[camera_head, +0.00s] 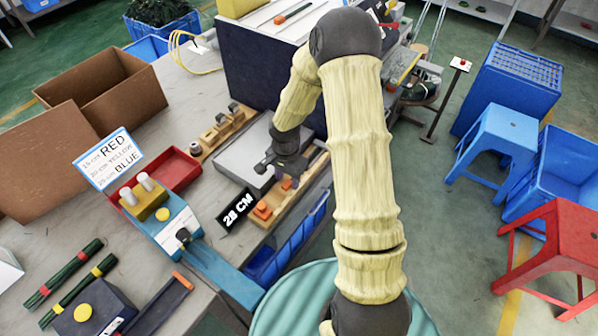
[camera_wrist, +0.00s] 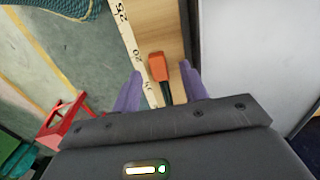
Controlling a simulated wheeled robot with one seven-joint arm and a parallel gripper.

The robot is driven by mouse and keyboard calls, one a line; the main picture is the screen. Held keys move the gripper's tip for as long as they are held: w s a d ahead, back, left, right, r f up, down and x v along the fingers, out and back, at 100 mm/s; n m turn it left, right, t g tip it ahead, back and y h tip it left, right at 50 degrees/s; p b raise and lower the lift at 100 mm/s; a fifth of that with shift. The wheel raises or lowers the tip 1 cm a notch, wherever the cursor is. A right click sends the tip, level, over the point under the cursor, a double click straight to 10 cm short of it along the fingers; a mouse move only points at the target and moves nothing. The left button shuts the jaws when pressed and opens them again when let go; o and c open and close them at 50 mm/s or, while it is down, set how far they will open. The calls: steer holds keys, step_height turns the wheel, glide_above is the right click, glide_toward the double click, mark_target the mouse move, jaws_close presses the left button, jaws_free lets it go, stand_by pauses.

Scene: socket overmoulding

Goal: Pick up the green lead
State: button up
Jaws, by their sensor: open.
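In the wrist view, a lead with an orange end (camera_wrist: 158,67) and a short dark green part (camera_wrist: 164,93) lies on a wooden board (camera_wrist: 163,28) beside a ruler strip (camera_wrist: 130,40). My gripper (camera_wrist: 161,76) is open, its two purple fingers on either side of the lead. I cannot tell whether they touch it. The lead's near end is hidden by the gripper body. In the head view, my gripper (camera_head: 289,183) is over the wooden board, which carries an orange block (camera_head: 262,210) at its near end.
A black length sign (camera_head: 237,211) stands left of the board, a grey plate (camera_head: 232,160) behind it. A blue press (camera_head: 172,228), red tray (camera_head: 177,169) and several banded green bundles (camera_head: 64,274) are further left. Blue bins (camera_head: 270,264) hang at the bench edge.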

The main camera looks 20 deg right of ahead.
steer(key=shift+f, duration=0.5)
jaws_close()
